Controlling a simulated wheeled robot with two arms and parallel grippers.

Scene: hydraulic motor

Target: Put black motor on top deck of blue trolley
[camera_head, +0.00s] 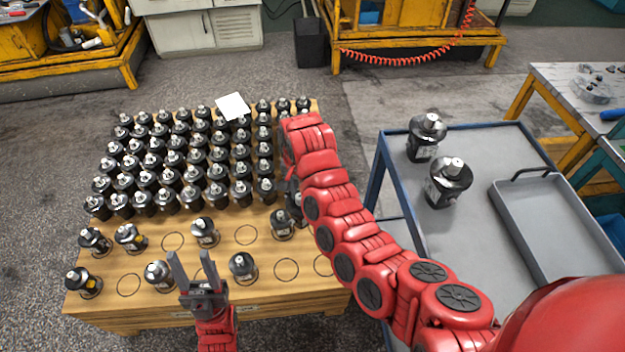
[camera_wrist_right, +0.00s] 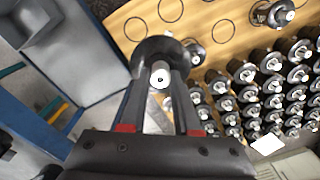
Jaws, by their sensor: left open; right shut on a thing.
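My right gripper (camera_wrist_right: 160,76) is shut on a black motor (camera_wrist_right: 153,48) with a silver shaft, near the right edge of the wooden table. In the head view my red right arm mostly hides this gripper and motor. Whether the motor touches the table is unclear. My left gripper (camera_head: 193,271) is open and empty above the table's front part, close to a motor (camera_head: 158,273). The blue trolley (camera_head: 392,178) stands at the right, with a grey top deck (camera_head: 468,245). Two black motors (camera_head: 427,138) (camera_head: 447,184) stand upright on its left part.
The wooden table (camera_head: 190,305) holds rows of black motors (camera_head: 165,160), with several empty marked circles in front. A grey tray (camera_head: 548,225) with a handle takes up the deck's right part. Bare deck lies between motors and tray. A workbench (camera_head: 590,90) stands behind.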

